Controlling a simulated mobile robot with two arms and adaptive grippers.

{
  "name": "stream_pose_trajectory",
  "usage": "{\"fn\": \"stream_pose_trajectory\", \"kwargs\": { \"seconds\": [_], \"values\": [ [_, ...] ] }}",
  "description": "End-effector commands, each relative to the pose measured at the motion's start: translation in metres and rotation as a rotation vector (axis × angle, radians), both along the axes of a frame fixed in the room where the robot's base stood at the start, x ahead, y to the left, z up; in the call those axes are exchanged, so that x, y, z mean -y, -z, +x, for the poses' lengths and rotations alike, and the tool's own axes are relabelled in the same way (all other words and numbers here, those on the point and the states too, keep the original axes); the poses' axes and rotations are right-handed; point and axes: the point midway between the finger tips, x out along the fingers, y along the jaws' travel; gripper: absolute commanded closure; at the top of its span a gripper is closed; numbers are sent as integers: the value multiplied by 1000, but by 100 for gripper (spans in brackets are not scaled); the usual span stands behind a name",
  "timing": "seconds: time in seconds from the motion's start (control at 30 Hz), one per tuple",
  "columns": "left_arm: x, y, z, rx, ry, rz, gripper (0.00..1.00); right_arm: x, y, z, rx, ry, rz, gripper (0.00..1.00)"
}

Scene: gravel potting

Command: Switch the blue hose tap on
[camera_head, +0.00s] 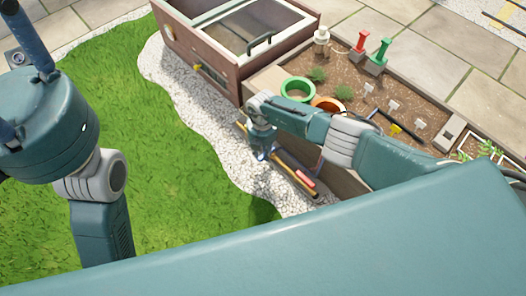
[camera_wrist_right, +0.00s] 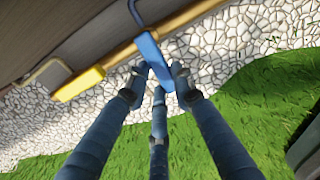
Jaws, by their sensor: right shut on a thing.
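The blue hose tap shows in the right wrist view as a bright blue lever (camera_wrist_right: 153,58) beside a brass-coloured pipe (camera_wrist_right: 185,20) on the planter's side. My right gripper (camera_wrist_right: 158,80) has its dark blue fingers closed around the lever's lower end. In the head view my right gripper (camera_head: 262,148) is low beside the planter wall, above the gravel, and mostly hides the tap. A yellow lever (camera_wrist_right: 80,83) sits on the pipe to the left in the wrist view. My left gripper (camera_head: 40,115) is at the left of the head view; its fingertips are cut off.
A red handle (camera_head: 305,178) lies along the pipe to the right. The planter (camera_head: 350,92) holds a green ring (camera_head: 298,88), small plants and labels. A brown cold frame (camera_head: 205,70) stands behind it. White gravel (camera_head: 185,105) and open lawn (camera_head: 150,150) lie to the left.

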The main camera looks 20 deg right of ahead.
Motion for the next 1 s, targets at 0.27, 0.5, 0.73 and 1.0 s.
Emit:
{"fn": "stream_pose_trajectory", "kwargs": {
  "seconds": [0.27,0.5,0.73,1.0],
  "values": [
    [0,1,1,-2,0,2,56,1,0,1,1,8,0,100],
    [0,1,1,-4,0,2,56,1,0,1,1,7,0,56],
    [0,1,3,-8,-2,2,56,0,0,1,1,6,0,56],
    [0,1,2,-6,-1,1,56,1,-15,2,3,4,1,56]
  ]
}}
